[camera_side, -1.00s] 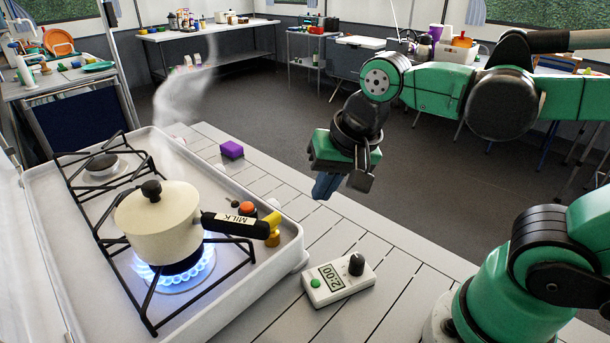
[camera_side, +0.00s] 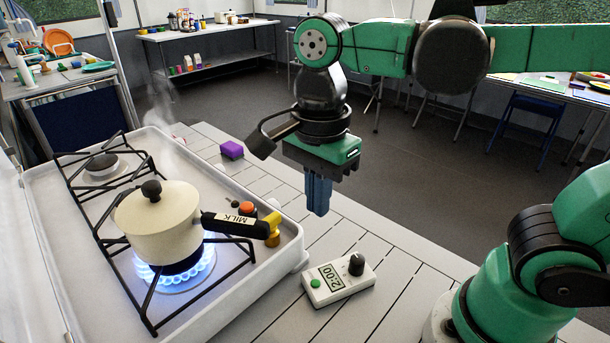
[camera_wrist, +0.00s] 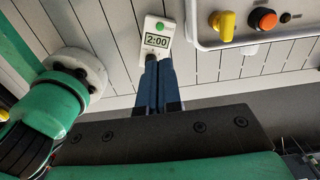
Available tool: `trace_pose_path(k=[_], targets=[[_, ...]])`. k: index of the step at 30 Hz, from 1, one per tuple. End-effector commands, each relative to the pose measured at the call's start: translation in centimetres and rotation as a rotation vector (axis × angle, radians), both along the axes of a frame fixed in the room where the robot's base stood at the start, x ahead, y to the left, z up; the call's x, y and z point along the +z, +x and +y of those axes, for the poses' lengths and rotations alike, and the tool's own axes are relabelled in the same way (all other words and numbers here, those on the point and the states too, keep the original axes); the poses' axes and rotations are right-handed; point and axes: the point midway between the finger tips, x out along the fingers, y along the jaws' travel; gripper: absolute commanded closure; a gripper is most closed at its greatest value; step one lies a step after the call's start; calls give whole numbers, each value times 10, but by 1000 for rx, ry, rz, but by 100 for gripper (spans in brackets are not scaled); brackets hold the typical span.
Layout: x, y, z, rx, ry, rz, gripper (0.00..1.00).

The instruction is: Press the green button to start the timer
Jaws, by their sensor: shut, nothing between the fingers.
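The timer (camera_side: 338,280) is a small white box lying on the slatted table. Its display reads 2:00, with a green button (camera_side: 315,283) at its left end and a black knob (camera_side: 356,264) at its right end. My gripper (camera_side: 318,212) is shut and empty, its blue fingers pointing down, above and behind the timer and apart from it. In the wrist view the timer (camera_wrist: 157,42) shows just past the fingertips (camera_wrist: 155,60), with the green button (camera_wrist: 160,26) at its far end. The fingers hide the timer's near end, so the knob is not visible there.
A white stove (camera_side: 285,262) stands left of the timer, with a lit burner under a cream pot (camera_side: 160,228) whose handle is labelled MILK. A yellow knob (camera_side: 272,236) and an orange-red button (camera_side: 246,209) sit on the stove's edge. A purple block (camera_side: 232,149) lies farther back.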

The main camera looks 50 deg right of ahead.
Motion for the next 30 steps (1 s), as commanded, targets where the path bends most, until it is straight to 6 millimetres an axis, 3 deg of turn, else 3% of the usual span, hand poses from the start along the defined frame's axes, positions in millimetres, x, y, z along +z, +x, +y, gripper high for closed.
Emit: trace_pose_path(k=[5, 30], targets=[[-11, 0, 0, 0, 0, -1, 100], [-123, 0, 0, 1, -1, -3, 100]])
